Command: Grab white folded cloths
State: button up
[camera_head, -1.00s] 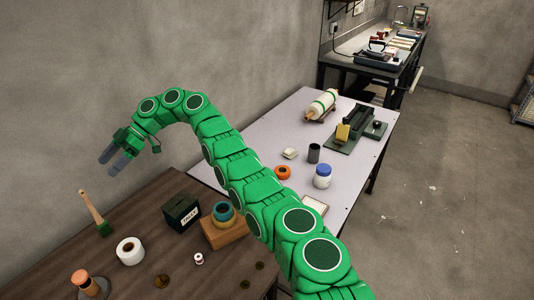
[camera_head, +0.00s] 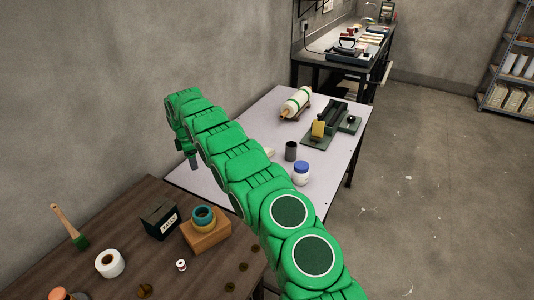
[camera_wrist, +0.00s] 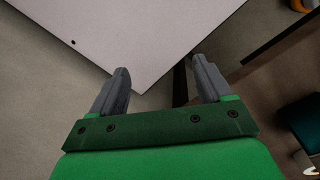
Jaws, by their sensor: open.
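I cannot make out any white folded cloths for certain. A small pale item (camera_head: 270,152) on the white table (camera_head: 218,190) is mostly hidden behind my arm, and I cannot tell what it is. My gripper (camera_wrist: 160,68) is open and empty, its two grey fingers spread apart over the corner of the white table in the wrist view. In the head view my gripper (camera_head: 194,164) points down near the table's left edge, partly hidden by my arm.
The white table holds a cream roll (camera_head: 296,103), a green press (camera_head: 328,125), a dark cup (camera_head: 291,150) and a blue-white jar (camera_head: 300,173). The brown table (camera_head: 120,210) holds a brush (camera_head: 70,228), tape roll (camera_head: 110,263) and dark box (camera_head: 160,217). Open floor lies right.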

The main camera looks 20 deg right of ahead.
jog(key=w+d+r+t+h, duration=0.1)
jog(key=w+d+r+h, duration=0.15)
jog(key=d, duration=0.55)
jog(key=w+d+r+t+h, duration=0.1)
jog(key=d+r+h, duration=0.2)
jog(key=d, duration=0.6)
jog(key=w+d+r+n+t+h, duration=0.35)
jog(key=d+r+n+h, duration=0.2)
jog(key=d+r, duration=0.75)
send_near(266, 151)
jog(key=shift+t, duration=0.45)
jog(key=x, duration=0.4)
jog(key=shift+s+d+f, duration=0.1)
jog(key=shift+s+d, duration=0.05)
jog(key=shift+d, duration=0.25)
jog(key=shift+f+x, duration=0.2)
jog(key=shift+x, duration=0.8)
jog(key=shift+w+d+f, duration=0.2)
jog(key=shift+w+d, duration=0.25)
jog(key=shift+d, duration=0.1)
jog(key=shift+x, duration=2.15)
jog(key=shift+w+a, duration=0.1)
jog(key=shift+c, duration=0.2)
